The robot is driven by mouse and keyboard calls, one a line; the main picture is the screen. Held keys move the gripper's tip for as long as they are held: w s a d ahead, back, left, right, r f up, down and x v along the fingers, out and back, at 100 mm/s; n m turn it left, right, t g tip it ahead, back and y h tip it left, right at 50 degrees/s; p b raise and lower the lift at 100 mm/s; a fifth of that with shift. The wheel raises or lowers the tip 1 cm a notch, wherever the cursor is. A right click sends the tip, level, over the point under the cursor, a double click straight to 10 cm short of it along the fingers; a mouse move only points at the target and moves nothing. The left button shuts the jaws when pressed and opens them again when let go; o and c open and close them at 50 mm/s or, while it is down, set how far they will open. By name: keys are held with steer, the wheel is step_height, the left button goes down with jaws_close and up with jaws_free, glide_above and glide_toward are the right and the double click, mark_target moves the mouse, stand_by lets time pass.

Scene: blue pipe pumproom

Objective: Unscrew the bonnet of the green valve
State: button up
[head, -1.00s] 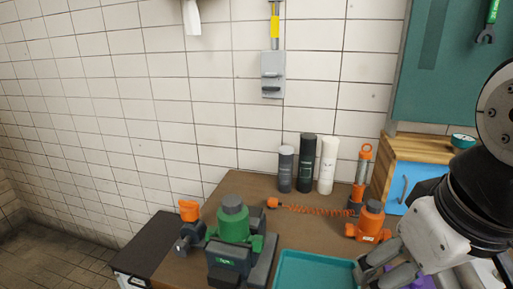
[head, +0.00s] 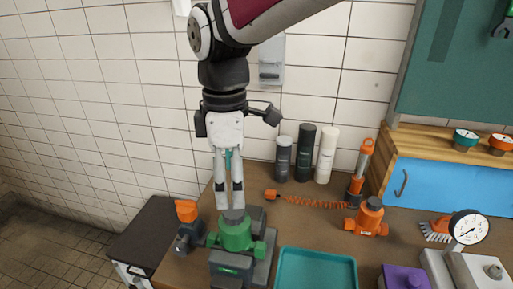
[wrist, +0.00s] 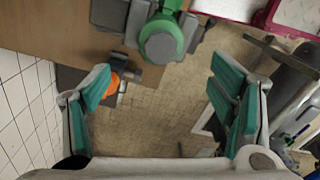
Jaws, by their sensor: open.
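The green valve (head: 236,238) stands upright in a dark vise-like block on the brown bench, with a round grey bonnet (head: 233,215) on top. My gripper (head: 231,206) points down behind or above the bonnet; the head view does not settle the gap. In the wrist view my gripper (wrist: 160,88) is wide open with teal pads and nothing between its fingers. There the grey bonnet (wrist: 161,46) on the green valve (wrist: 183,32) lies towards the top of the picture, beyond the fingertips and apart from them.
An orange valve (head: 186,212) stands left of the green one, and another orange part (head: 369,217) stands to the right. A teal tray (head: 317,254) lies at the front. Dark and white canisters (head: 305,153) and a coiled orange hose (head: 315,203) are behind. A gauge (head: 468,228) stands at right.

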mark_target(234, 223)
step_height(234, 223, down, 12)
steer(key=shift+s+f+p, duration=0.1)
steer(key=shift+p, duration=0.5)
steer(key=shift+c, duration=0.4)
